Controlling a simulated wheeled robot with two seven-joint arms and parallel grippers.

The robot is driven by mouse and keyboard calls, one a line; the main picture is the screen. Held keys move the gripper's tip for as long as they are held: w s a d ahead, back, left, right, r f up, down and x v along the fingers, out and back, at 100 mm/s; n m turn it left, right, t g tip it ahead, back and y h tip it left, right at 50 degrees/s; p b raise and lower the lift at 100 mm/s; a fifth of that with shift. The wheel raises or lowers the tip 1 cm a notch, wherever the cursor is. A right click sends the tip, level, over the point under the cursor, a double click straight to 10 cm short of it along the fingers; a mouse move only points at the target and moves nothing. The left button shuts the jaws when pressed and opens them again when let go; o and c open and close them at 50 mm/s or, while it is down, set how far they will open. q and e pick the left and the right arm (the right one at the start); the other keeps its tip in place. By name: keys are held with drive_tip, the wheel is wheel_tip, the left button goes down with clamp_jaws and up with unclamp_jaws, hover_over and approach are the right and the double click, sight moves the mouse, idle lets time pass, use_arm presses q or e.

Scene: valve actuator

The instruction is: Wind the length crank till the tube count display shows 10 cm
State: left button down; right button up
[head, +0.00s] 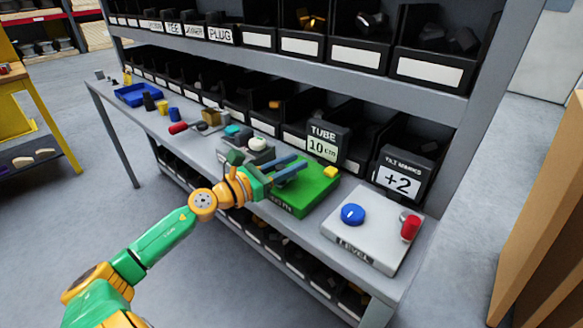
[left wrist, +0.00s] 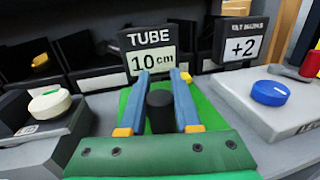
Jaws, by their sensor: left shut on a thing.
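The tube count display (head: 322,146) reads "10 cm" in the head view and also in the left wrist view (left wrist: 157,62). It stands behind the green length unit (head: 309,195), whose front label is partly hidden by my arm. My left gripper (head: 290,170) is over the green unit. In the left wrist view its two blue fingers (left wrist: 161,88) stand on either side of a black upright cylinder, the crank handle (left wrist: 160,112), and are shut on it. The rest of the crank is hidden. My right gripper is not in view.
To the right, a grey level unit (head: 357,236) carries a blue knob (head: 352,214) and a red handle (head: 410,227). Behind it a display (head: 400,181) reads "+2". A grey unit with a white-topped button (head: 257,144) is to the left. Shelf bins line the back.

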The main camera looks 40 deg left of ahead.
sight(276, 171)
use_arm(q)
drive_tip(key=c, duration=0.6)
unclamp_jaws()
drive_tip(key=shift+s+a+f, duration=0.1)
drive_tip(key=shift+s, duration=0.2)
drive_tip(key=b+v, duration=0.1)
drive_tip(key=v, duration=0.5)
drive_tip(key=shift+s, duration=0.2)
